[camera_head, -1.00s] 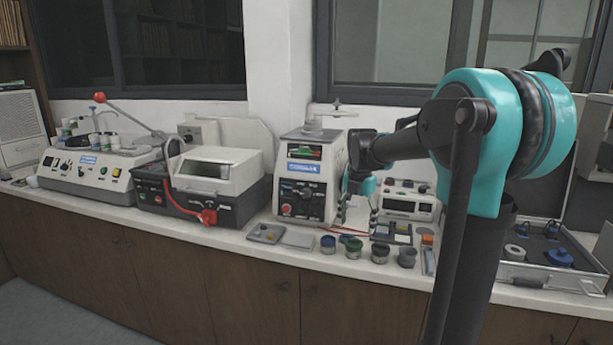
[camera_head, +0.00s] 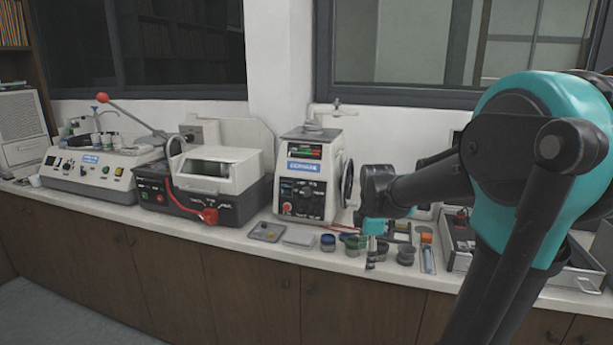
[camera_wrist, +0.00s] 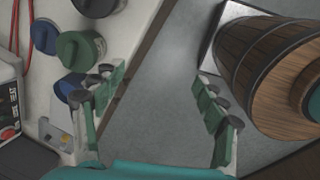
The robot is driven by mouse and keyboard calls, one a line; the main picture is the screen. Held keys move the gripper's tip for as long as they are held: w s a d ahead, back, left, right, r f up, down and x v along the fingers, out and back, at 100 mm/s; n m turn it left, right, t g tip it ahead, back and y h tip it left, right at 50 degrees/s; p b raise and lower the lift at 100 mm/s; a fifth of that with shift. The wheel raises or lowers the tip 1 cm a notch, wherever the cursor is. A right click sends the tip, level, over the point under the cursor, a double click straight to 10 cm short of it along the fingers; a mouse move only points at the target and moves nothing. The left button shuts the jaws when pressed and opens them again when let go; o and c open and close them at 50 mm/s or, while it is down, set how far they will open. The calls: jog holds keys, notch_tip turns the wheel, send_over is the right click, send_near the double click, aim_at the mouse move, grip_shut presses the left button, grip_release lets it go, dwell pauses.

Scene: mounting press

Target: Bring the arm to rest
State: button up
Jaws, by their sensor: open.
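My gripper (camera_head: 372,256) points down in front of the counter's front edge in the head view, below my dark wrist. In the wrist view its green-padded fingers (camera_wrist: 160,103) are spread wide, with only grey floor showing between them. It holds nothing. The mounting press (camera_head: 310,172), a pale box with a dark control panel and a black handwheel, stands on the counter behind and to the left of the gripper. My forearm hides part of the counter to the right of the press.
Several small jars, one with a green lid (camera_wrist: 80,50), stand near the counter edge beside the gripper. A grey tray (camera_head: 267,231) lies before the press. A red-handled machine (camera_head: 215,185) stands further left. An open case (camera_head: 575,272) is at right, partly behind my arm.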

jog(key=s+d+f+m+t, duration=0.2)
jog(key=s+f+m, duration=0.9)
jog(key=s+m, duration=0.4)
jog(key=m, duration=0.3)
jog(key=shift+f+t, duration=0.2)
jog(key=shift+t, duration=0.1)
